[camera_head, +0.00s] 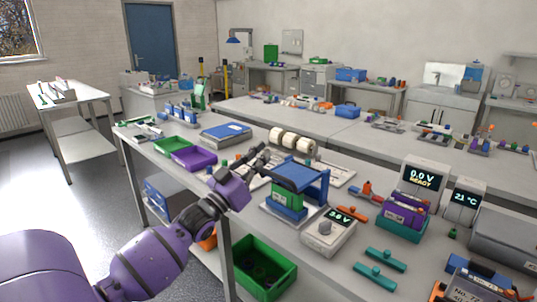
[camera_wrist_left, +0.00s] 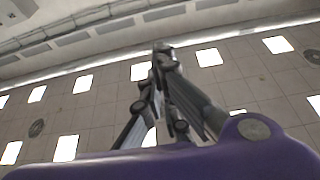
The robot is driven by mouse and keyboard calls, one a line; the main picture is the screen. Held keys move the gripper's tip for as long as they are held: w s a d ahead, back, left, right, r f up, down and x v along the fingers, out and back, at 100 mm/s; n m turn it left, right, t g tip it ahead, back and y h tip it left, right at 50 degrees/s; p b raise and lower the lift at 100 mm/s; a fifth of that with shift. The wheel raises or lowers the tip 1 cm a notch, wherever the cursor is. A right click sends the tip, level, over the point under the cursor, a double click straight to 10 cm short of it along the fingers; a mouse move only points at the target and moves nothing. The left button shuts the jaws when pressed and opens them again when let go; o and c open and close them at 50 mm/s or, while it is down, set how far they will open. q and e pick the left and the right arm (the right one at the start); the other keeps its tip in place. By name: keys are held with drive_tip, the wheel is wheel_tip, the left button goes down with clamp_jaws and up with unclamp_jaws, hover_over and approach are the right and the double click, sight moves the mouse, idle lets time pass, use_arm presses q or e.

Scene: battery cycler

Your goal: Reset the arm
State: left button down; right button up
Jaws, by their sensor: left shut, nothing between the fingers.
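My left arm comes in from the lower left in the head view, purple with dark joints. My left gripper (camera_head: 262,152) is raised above the workbench (camera_head: 333,262), left of the blue frame (camera_head: 312,181). It is shut and empty. In the left wrist view its dark fingers (camera_wrist_left: 162,50) meet at the tips, with the tiled ceiling and its bright panels behind them, so the camera faces upward. My right gripper does not show in either view.
A green tray (camera_head: 177,145) and a purple tray (camera_head: 194,160) lie left of the gripper. A meter box (camera_head: 329,232), a purple battery holder (camera_head: 405,213) and teal clamps (camera_head: 376,275) stand to the right. A green crate (camera_head: 262,270) sits below the bench.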

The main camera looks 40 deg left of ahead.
use_arm(q)
drive_tip(key=s+f+b, duration=0.1)
drive_tip(key=s+f, duration=0.5)
drive_tip(key=s, duration=0.1)
drive_tip(key=shift+s+a, duration=0.25)
drive_tip(key=shift+a, duration=0.15)
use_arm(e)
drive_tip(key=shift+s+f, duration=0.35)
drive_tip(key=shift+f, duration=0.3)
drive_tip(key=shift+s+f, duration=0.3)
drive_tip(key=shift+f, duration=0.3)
use_arm(q)
drive_tip(key=shift+f, duration=0.1)
